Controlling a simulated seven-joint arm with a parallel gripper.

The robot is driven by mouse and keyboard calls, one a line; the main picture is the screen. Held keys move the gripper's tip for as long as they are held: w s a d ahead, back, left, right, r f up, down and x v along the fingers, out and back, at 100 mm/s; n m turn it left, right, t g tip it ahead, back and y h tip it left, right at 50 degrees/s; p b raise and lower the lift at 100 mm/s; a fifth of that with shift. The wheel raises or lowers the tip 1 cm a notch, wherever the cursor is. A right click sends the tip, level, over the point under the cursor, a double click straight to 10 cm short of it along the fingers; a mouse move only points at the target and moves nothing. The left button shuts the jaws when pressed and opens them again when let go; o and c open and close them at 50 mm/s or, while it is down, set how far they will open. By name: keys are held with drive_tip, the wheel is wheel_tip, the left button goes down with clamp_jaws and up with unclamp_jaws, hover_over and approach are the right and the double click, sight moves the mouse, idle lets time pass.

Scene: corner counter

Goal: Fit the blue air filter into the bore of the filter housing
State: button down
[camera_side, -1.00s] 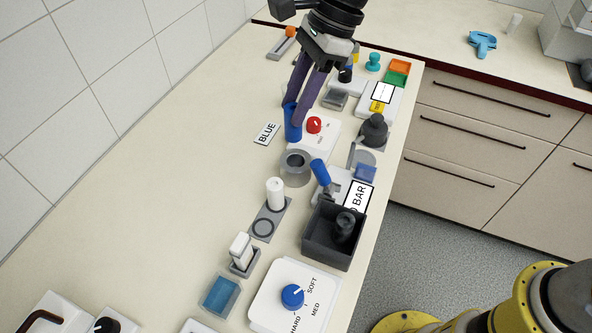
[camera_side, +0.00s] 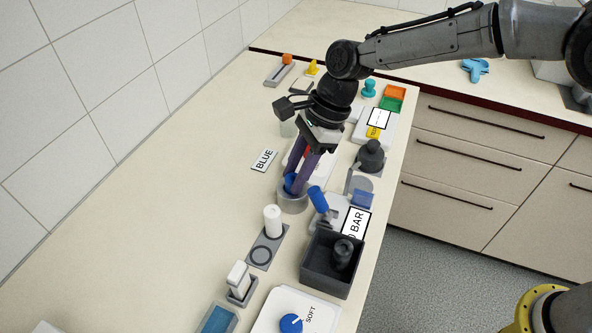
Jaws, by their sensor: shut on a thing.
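The blue air filter (camera_side: 290,183) is between the purple fingers of my gripper (camera_side: 297,188), which is shut on it. The grey round filter housing (camera_side: 292,203) stands on the counter right under the fingertips. Only a short upper part of the filter shows above the housing rim, so its lower part appears to be in the bore. The fingers hide much of the rim, and I cannot tell how deep the filter sits.
A blue-handled lever (camera_side: 318,199) stands close at the right of the housing. A dark open box (camera_side: 331,265) and a white cylinder on a grey plate (camera_side: 272,220) are nearer.

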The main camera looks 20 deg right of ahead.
drive_tip(key=shift+f, duration=0.15)
drive_tip(key=c, duration=0.6)
unclamp_jaws()
drive_tip(key=shift+o, duration=0.2)
drive_tip(key=v, duration=1.2)
